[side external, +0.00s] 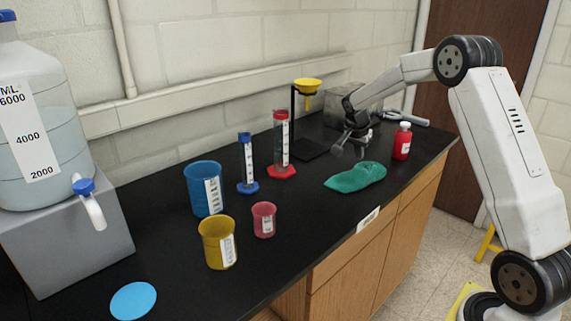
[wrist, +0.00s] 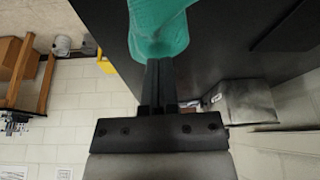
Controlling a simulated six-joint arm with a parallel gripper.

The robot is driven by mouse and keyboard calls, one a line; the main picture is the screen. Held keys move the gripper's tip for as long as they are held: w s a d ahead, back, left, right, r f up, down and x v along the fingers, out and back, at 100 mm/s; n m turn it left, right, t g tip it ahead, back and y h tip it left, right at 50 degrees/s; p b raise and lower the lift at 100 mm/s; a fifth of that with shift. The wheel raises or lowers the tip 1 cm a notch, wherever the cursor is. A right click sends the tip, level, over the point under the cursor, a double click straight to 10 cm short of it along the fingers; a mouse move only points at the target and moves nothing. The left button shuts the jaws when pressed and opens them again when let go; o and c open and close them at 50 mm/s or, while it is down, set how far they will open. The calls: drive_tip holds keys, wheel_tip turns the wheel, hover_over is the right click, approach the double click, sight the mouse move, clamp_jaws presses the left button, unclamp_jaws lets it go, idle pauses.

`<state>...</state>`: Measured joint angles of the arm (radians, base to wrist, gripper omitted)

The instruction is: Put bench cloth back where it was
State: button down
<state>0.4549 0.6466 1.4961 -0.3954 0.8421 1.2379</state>
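The bench cloth (side external: 356,178) is a crumpled green cloth lying flat on the black bench, near its front edge. It also shows at the top of the wrist view (wrist: 158,28), beyond my fingertips. My gripper (side external: 348,148) is just behind and slightly above the cloth in the side view, apart from it as far as I can tell. In the wrist view its two dark fingers (wrist: 160,65) lie close together with nothing visible between them. The fingertips are small and partly unclear in the side view.
A red bottle (side external: 402,142) stands right of the cloth. A red-based cylinder (side external: 281,145), a blue-based cylinder (side external: 247,165) and a stand with a yellow funnel (side external: 307,86) are to the left. Beakers stand farther left. A grey box (side external: 352,98) sits behind my gripper.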

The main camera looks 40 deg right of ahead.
drive_tip(key=shift+w+a+f, duration=0.1)
drive_tip(key=shift+f, duration=1.4)
drive_tip(key=shift+f+p, duration=0.5)
drive_tip(key=shift+f, duration=1.95)
drive_tip(key=shift+r, duration=4.65)
drive_tip(key=s+a+f+n+t+y, duration=0.1)
drive_tip(key=s+a+n, duration=0.25)
drive_tip(key=a, duration=0.45)
drive_tip(key=s+a+f+n+y, duration=0.1)
drive_tip(key=s+a+n, duration=0.1)
drive_tip(key=a+n, duration=0.45)
drive_tip(key=s+a+f+n+t+y, duration=0.1)
drive_tip(key=s+a+n, duration=0.5)
drive_tip(key=s+a, duration=0.8)
drive_tip(key=shift+f+n+y, duration=0.3)
drive_tip(key=shift+f+y, duration=0.2)
drive_tip(key=shift+f, duration=0.45)
